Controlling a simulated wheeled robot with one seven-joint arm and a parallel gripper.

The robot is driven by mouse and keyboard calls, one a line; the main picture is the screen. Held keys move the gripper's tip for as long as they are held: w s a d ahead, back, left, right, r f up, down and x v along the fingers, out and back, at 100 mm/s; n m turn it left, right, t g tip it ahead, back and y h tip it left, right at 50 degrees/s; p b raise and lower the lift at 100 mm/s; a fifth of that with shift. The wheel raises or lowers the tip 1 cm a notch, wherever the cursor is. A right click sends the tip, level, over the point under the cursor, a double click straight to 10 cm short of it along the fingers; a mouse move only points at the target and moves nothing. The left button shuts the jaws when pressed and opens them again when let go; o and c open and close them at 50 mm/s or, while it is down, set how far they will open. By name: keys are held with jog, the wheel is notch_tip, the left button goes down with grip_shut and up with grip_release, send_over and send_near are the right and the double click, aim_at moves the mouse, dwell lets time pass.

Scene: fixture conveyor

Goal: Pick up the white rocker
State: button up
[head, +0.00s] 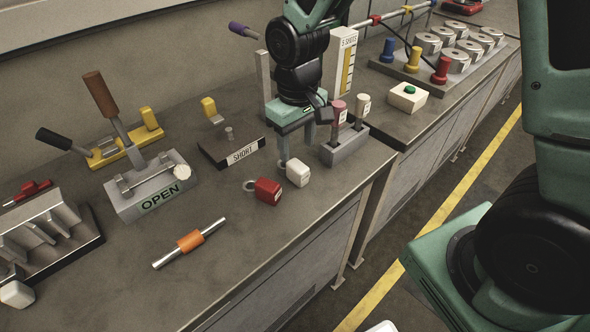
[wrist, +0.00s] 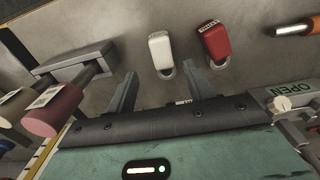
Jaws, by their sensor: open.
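The white rocker (head: 297,172), a small rounded white block with a metal ring, lies on the bench near its front edge. It also shows in the wrist view (wrist: 160,48), just beyond my fingertips and roughly in line with the gap between them. My gripper (head: 297,142) is open and empty, pointing down above and just behind the rocker. In the wrist view its two fingers (wrist: 163,86) are apart, with the ring end of the rocker nearest them. A similar red block with a ring (head: 268,191) lies close beside it.
A grey holder (head: 344,146) with pink and white handled pieces stands close to the right of my gripper. A dark plate labelled SHORT (head: 231,148) lies to the left. An orange-banded rod (head: 190,241) and an OPEN lever box (head: 150,187) are farther left. Bare bench lies in front.

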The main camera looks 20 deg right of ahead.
aim_at(295, 163)
jog(key=f, duration=0.7)
jog(key=shift+a+f+p, duration=0.1)
jog(key=shift+a+p, duration=0.1)
jog(key=shift+p, duration=0.1)
grip_shut()
